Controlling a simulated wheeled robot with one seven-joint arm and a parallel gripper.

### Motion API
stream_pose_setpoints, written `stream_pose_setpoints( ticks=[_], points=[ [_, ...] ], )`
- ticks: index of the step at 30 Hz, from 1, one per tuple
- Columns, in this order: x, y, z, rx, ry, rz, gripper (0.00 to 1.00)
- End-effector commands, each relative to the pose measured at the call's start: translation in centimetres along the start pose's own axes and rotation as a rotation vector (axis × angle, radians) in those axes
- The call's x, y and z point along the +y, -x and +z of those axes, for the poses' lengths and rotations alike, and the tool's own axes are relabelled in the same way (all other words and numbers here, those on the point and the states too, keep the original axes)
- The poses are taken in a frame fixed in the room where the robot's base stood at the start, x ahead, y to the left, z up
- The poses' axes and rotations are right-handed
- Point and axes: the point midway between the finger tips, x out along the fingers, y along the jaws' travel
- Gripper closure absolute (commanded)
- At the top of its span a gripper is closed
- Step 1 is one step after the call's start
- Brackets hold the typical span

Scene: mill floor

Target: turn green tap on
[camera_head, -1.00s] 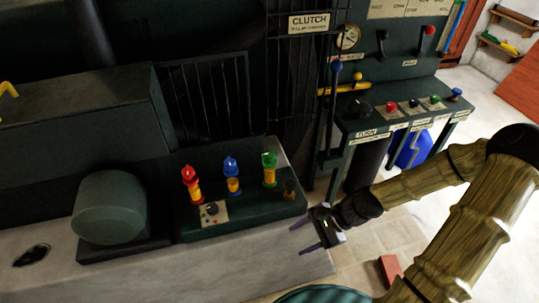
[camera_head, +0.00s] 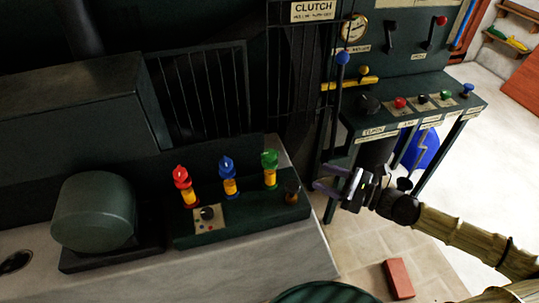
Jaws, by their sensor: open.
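The green tap (camera_head: 269,168) stands upright on the dark green bench block, with a green top and an orange-yellow middle. It is the rightmost of a row of three, beside the blue tap (camera_head: 228,178) and the red tap (camera_head: 184,186). My gripper (camera_head: 322,179) is to the right of the green tap, apart from it. Its two purple fingers point left, spread open with nothing between them. The arm comes in from the lower right. Nothing hides the green tap.
A small brown knob (camera_head: 292,191) stands just right of the green tap. A panel with a black knob (camera_head: 207,213) sits in front of the taps. A control console (camera_head: 420,112) with buttons rises behind my gripper. A red brick (camera_head: 399,279) lies on the floor.

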Motion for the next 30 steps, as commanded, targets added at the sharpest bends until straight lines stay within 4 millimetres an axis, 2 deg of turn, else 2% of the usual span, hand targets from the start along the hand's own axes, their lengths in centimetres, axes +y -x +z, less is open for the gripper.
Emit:
stream_pose_setpoints(
  ticks=[8, 30],
  points=[
    [0.1, -1.7, 0.0, -0.001, 0.001, 0.005, 0.46],
    [0.4, -14.0, 0.0, 0.0, 0.001, 0.013, 0.46]
  ],
)
